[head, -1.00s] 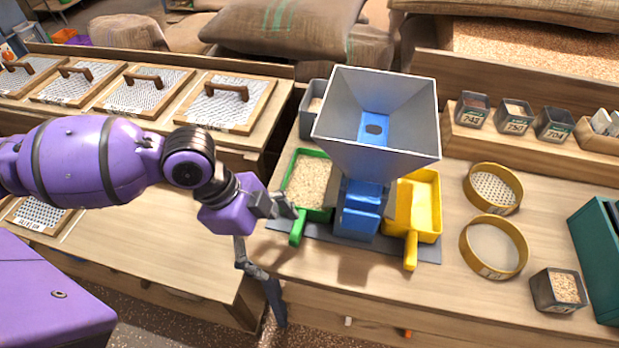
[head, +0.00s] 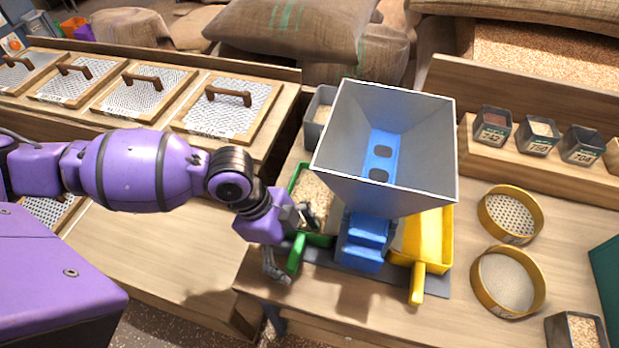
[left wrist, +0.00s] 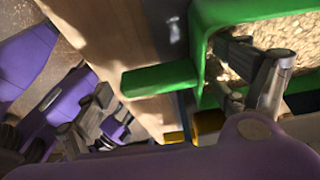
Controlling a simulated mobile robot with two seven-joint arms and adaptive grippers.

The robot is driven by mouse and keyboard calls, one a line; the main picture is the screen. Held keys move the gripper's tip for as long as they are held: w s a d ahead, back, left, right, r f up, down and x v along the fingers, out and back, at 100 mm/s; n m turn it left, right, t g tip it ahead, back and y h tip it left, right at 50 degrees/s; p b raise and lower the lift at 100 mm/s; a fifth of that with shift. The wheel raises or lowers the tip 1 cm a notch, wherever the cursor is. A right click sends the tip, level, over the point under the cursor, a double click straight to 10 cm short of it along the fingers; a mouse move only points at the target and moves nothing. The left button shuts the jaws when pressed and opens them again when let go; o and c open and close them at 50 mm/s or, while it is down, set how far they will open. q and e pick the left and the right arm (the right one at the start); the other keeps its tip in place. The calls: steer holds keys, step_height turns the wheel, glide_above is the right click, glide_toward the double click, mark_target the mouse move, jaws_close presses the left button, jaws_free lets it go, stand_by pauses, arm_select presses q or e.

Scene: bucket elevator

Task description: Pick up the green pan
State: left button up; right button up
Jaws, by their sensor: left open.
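The green pan (head: 323,240) is full of pale grain and stands on a grey base to the left of the blue-and-grey hopper machine (head: 362,238). Its green handle (head: 296,254) points toward the table's front edge. My left gripper (head: 291,240) is open at the handle. One finger is over the pan's grain side and the other is on the handle's outer left side. The left wrist view shows the handle (left wrist: 160,79) between the spread fingers, apparently not gripped. Part of the pan is hidden by my gripper and the hopper. My right gripper is not in view.
A yellow pan (head: 430,243) stands on the hopper's right. Two yellow sieves (head: 505,308) and a grain box (head: 577,330) lie farther right. A grey bin (head: 317,122) stands behind the green pan. The wooden tabletop (head: 330,295) in front is clear.

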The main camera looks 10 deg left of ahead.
arm_select(q)
steer(key=shift+f, duration=0.1)
steer(key=c, duration=2)
steer(key=shift+c, duration=0.2)
